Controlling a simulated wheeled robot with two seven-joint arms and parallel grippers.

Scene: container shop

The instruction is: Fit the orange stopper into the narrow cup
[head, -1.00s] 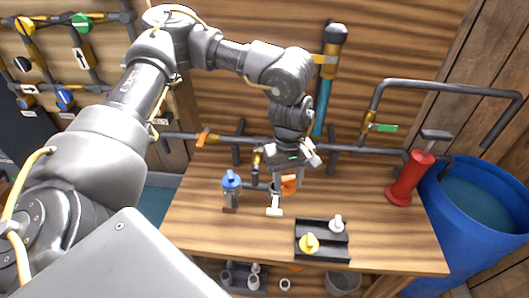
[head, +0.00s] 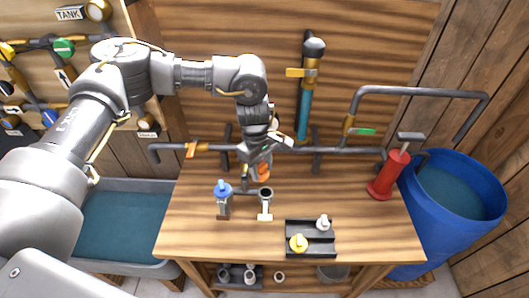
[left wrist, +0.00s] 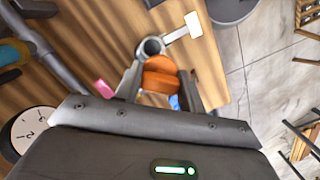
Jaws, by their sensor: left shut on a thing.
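The orange stopper (head: 264,172) is held in my left gripper (head: 262,168), above the bench and behind the open cup in the head view. The left wrist view shows the orange stopper (left wrist: 160,76) between the two fingers of the left gripper (left wrist: 160,86). The narrow cup (head: 265,193) is grey with a dark open mouth and a white plate at its foot. In the left wrist view the cup (left wrist: 151,47) is just beyond the stopper, which partly overlaps it; whether they touch cannot be told. My right gripper is not in view.
A cup with a blue stopper (head: 223,190) stands left of the open cup. A black tray (head: 311,251) holds a yellow stopper (head: 298,243) and a white one (head: 323,222). Pipes (head: 340,150) run behind. A red pump (head: 390,175) stands right.

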